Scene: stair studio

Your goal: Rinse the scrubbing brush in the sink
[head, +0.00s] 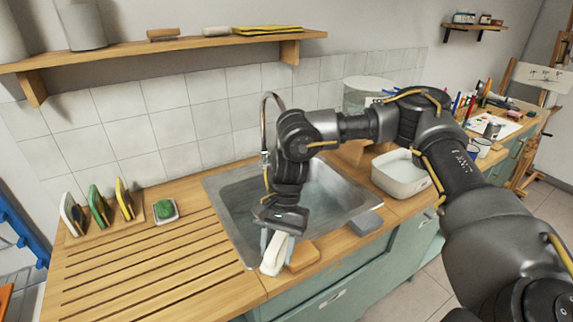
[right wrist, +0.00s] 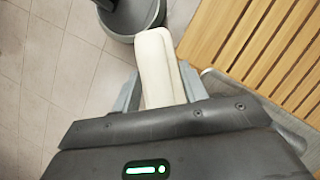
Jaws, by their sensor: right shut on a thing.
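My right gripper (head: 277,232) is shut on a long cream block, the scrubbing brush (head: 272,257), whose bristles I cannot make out. In the right wrist view the brush (right wrist: 158,62) sits between the two grey fingers (right wrist: 158,92). In the head view it hangs tilted at the sink's front left edge, by the counter's front. Whether it touches the counter I cannot tell. The grey metal sink (head: 225,190) lies behind the gripper, its basin partly hidden by my arm. The tall curved tap (head: 265,125) stands at its back. My left gripper is out of view.
A tan block (head: 303,256) and a grey block (head: 366,223) lie along the sink's front edge. A white tub (head: 400,178) stands right of the sink. The slatted drainboard (head: 150,260) at left is mostly clear; a green scrubber (head: 164,209) sits behind it.

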